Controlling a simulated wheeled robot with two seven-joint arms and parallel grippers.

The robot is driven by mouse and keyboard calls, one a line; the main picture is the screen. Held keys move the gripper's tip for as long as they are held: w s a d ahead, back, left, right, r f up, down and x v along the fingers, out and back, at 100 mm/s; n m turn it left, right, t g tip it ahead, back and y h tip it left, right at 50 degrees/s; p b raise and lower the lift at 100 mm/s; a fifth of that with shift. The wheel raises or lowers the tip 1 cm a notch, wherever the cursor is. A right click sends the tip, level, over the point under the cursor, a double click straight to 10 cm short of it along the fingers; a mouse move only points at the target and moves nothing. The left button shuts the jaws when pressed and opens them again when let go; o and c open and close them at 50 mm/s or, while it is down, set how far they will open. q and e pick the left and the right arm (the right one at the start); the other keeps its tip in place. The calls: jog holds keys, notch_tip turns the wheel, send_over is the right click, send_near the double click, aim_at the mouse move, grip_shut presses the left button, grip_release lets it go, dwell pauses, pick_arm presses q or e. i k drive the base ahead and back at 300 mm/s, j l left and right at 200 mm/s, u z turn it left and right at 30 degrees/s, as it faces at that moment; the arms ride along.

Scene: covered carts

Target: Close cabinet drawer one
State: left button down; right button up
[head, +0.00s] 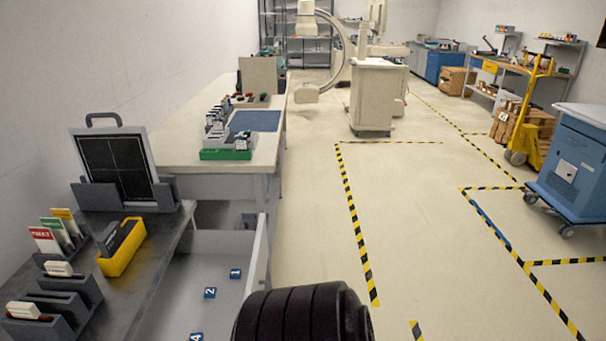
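A light grey drawer (257,262) stands pulled open beside the dark-topped cabinet (160,262) at the lower left. Its floor shows bare grey, with small blue number labels "1" (235,273), "2" (210,292) and "4" (196,337). The drawer's front panel is upright on its right side, and its near end runs out of the picture, partly hidden by a black ribbed part that looks like my own arm. Neither gripper shows, so I cannot see any contact with the drawer.
On the cabinet top are a framed dark panel (112,165), a yellow bin (122,246) and grey card holders (66,300). A long white bench (185,150) stands behind. Open floor with striped tape (352,215) lies right; a blue cart (570,170) stands farther right.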

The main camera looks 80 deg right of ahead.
aim_at(177, 308)
jog(key=z, duration=2.2)
